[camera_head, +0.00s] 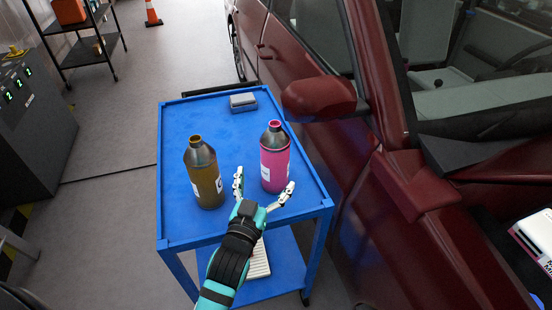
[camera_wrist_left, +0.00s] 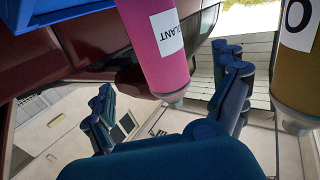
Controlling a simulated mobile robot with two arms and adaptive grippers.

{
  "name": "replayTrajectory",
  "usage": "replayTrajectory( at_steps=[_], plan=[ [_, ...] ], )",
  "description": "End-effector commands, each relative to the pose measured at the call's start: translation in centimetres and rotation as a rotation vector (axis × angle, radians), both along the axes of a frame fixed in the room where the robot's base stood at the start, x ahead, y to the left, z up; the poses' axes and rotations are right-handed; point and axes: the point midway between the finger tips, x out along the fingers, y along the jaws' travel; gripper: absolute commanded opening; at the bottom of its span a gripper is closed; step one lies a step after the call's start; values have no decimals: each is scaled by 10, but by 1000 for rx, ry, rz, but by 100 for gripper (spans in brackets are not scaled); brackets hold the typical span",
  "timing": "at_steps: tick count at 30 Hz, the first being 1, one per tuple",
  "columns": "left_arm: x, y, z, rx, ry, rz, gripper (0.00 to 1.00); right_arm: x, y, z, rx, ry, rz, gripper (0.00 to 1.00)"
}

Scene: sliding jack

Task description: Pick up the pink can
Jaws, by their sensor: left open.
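The pink can (camera_head: 274,162) stands upright on the blue cart (camera_head: 215,118), near its right edge. It has a dark shoulder, a pink cap and a white label. My left gripper (camera_head: 263,188) is open and empty at the near side of the can, its fingers spread toward the can's two sides. I cannot tell whether either finger touches it. In the left wrist view, which is upside down, the pink can (camera_wrist_left: 150,45) shows beyond and between the fingers of the left gripper (camera_wrist_left: 168,82). My right gripper is not in view.
An olive-brown can (camera_head: 206,178) stands left of the pink can and also shows in the left wrist view (camera_wrist_left: 295,75). A dark red car (camera_head: 345,150) stands close along the right. The cart top's middle is clear.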

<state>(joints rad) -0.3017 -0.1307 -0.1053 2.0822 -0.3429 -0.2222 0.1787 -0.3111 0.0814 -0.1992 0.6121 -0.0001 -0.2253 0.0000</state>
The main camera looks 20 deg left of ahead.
Motion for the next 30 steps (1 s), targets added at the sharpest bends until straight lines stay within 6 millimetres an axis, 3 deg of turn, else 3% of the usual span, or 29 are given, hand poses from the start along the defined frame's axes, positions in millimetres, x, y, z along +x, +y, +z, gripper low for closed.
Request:
replayTrajectory(
  at_steps=[5, 14, 20, 30],
  plan=[
    [29, 0, 1, 1, -1, 0, 97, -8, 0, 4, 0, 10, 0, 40],
    [54, 0, 7, 1, -3, 0, 97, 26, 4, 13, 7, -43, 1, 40],
    [82, 0, 8, 1, -1, -1, 97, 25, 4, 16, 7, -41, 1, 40],
    [88, 0, 6, 1, 0, 0, 94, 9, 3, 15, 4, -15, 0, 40]
  ],
)
